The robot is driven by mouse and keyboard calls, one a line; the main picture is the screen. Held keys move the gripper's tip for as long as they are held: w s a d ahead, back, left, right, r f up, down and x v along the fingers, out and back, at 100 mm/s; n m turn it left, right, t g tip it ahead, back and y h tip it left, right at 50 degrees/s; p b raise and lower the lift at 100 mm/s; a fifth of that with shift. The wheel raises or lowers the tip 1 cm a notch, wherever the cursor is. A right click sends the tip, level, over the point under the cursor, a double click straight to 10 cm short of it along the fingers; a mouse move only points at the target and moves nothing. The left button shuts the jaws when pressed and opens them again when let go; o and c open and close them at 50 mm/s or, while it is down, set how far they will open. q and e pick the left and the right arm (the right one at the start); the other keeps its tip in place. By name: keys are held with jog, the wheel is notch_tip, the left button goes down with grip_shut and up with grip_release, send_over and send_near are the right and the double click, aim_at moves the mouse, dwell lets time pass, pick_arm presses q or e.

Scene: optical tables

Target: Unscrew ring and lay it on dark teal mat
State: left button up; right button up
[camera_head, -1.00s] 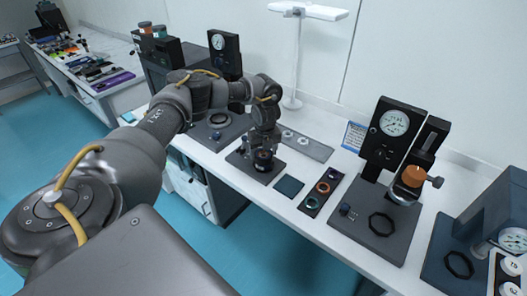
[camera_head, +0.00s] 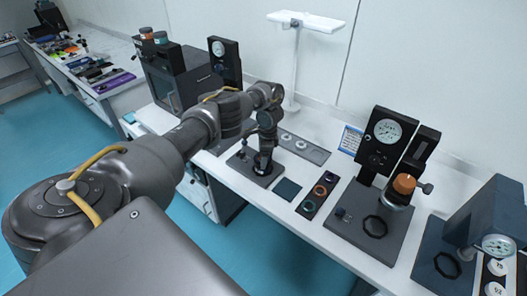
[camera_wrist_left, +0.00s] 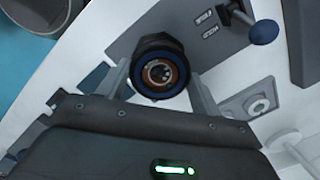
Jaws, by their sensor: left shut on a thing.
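My left gripper (camera_head: 263,162) is over a dark base plate (camera_head: 241,166) on the white table. In the left wrist view, the fingers of my left gripper (camera_wrist_left: 160,80) are shut on the two sides of a dark blue ring (camera_wrist_left: 133,76). The ring sits around a dark round mount with an orange-brown inner rim and a lens. I cannot tell how far the ring is threaded on. The small dark teal mat (camera_head: 286,189) lies flat and bare on the table, just right of the base plate. My right gripper is not in view.
A dark tray with coloured rings (camera_head: 318,195) lies right of the mat. A grey strip with pale discs (camera_head: 303,148) lies behind. A lever with a blue knob (camera_wrist_left: 263,31) is close by the fingers.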

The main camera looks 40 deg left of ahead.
pick_arm(q)
jog(key=shift+s+f+n, duration=0.1)
jog(key=shift+s+n, duration=0.1)
jog(key=shift+n, duration=1)
jog(key=o, duration=1.1)
jog(key=shift+s, duration=0.15)
jog(key=shift+c, duration=0.2)
jog(key=shift+w, duration=0.2)
jog(key=shift+c, duration=0.9)
